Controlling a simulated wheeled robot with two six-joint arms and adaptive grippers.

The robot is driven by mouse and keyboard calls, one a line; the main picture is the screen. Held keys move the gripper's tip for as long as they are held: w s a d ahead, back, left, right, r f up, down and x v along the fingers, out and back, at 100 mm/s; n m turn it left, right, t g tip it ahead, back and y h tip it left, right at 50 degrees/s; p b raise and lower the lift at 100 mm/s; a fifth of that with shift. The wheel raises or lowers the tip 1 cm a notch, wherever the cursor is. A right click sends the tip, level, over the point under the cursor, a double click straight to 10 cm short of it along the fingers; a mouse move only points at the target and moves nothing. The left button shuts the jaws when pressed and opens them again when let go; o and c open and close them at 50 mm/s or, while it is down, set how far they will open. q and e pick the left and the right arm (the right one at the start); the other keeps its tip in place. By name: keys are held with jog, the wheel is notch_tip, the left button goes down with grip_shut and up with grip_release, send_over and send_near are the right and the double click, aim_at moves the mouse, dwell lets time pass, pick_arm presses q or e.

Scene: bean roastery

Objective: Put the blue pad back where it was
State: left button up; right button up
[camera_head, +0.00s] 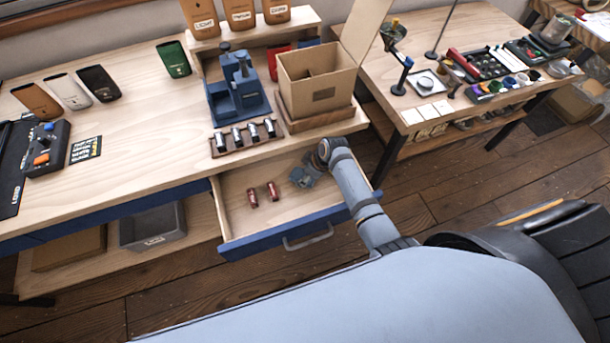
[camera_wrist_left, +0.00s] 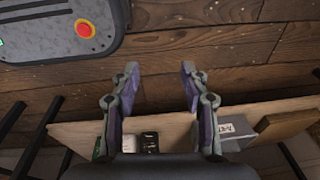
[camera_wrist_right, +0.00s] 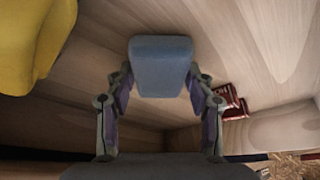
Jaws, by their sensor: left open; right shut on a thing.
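In the right wrist view, my right gripper (camera_wrist_right: 160,84) is shut on the blue pad (camera_wrist_right: 160,62), a rounded grey-blue block between its fingertips. In the head view, my right gripper (camera_head: 301,178) is down inside the open drawer (camera_head: 262,240), at its right part, and the pad cannot be made out there. I cannot tell whether the pad touches the drawer floor. My left gripper (camera_wrist_left: 160,78) is open and empty in the left wrist view, with wooden floor beyond its fingers. It is outside the head view.
A yellow object (camera_wrist_right: 28,45) is close by in the right wrist view. A cardboard box (camera_head: 318,84), a blue machine (camera_head: 238,90) and a rack of small cylinders (camera_head: 245,137) stand on the table above.

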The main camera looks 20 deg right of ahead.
jog(key=o, duration=1.1)
jog(key=shift+f, duration=0.15)
jog(key=shift+d+r, duration=0.1)
jog(key=shift+r, duration=0.25)
pick_arm(q)
jog(key=shift+s+a+r, duration=0.1)
jog(key=shift+s, duration=0.5)
jog(key=shift+s+a+r, duration=0.1)
jog(key=shift+s, duration=0.5)
pick_arm(e)
jog(key=v, duration=1.1)
jog(key=shift+s+d+r, duration=0.15)
jog(key=shift+s+r, duration=0.05)
jog(key=shift+r, duration=0.1)
pick_arm(q)
jog(key=shift+s, duration=0.1)
